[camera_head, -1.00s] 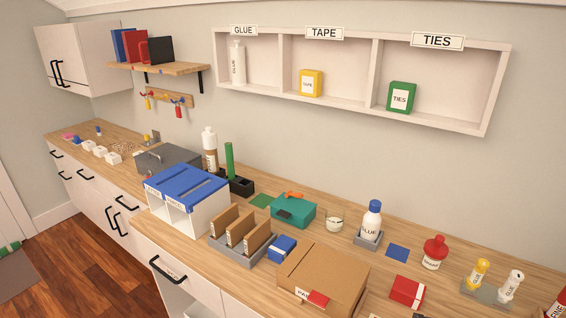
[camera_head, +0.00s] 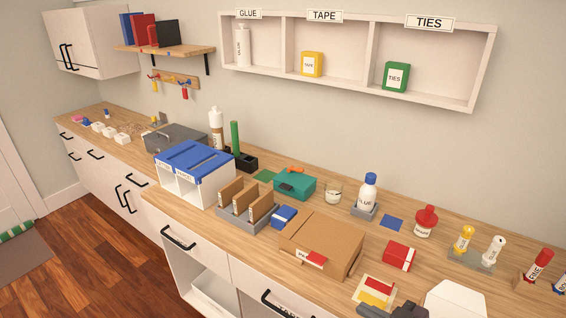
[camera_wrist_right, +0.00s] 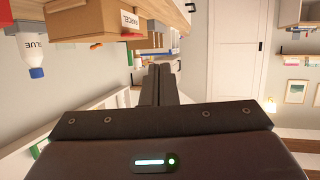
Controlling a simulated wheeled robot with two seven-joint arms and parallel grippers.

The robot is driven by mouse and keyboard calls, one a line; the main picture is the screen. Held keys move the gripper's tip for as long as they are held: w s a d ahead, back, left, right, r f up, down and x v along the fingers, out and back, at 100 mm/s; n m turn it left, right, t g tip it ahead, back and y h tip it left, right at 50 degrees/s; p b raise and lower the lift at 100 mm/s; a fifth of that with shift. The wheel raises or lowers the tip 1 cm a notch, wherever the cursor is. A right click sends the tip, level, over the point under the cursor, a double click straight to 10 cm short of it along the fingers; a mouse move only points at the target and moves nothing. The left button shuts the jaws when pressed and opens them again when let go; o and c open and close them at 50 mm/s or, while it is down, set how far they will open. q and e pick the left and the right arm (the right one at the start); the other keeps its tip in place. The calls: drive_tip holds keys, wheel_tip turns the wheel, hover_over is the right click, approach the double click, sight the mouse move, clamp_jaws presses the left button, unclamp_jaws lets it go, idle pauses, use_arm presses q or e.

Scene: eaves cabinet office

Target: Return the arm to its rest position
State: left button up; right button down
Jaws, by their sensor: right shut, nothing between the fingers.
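My right gripper (camera_head: 394,311) shows as a dark shape at the bottom edge of the head view, by the front edge of the counter. In the wrist view its two dark fingers (camera_wrist_right: 160,84) lie together, shut and with nothing between them. That view is turned over, with the cardboard parcel box (camera_wrist_right: 88,20) and the glue bottle (camera_wrist_right: 32,52) at its upper left. Most of my right arm is out of the head view. My left gripper is in neither view.
The wooden counter holds the parcel box (camera_head: 322,244), a red box (camera_head: 400,256), a red and yellow card (camera_head: 374,292) close to my gripper, the glue bottle (camera_head: 368,194) and a blue-lidded sorter (camera_head: 196,162). An open lower compartment (camera_head: 205,275) is under the counter.

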drive_tip(key=s+d+f+m+g+h, duration=0.1)
drive_tip(key=s+f+m+g+h, duration=0.3)
drive_tip(key=s+m+g+h, duration=0.65)
drive_tip(key=s+f+n+t+y, duration=0.1)
drive_tip(key=s+f+n, duration=0.1)
drive_tip(key=f, duration=1.1)
drive_tip(key=s+f+n+t+y, duration=0.1)
drive_tip(key=s+f+n, duration=0.1)
drive_tip(key=f, duration=1.2)
drive_tip(key=s+d+f, duration=0.2)
drive_tip(key=s+f, duration=0.8)
drive_tip(key=s+d+f+g, duration=0.1)
drive_tip(key=s+d+f, duration=0.1)
drive_tip(key=s+f, duration=0.8)
drive_tip(key=shift+f+h+b, duration=0.35)
drive_tip(key=shift+f, duration=0.05)
drive_tip(key=shift+n, duration=0.25)
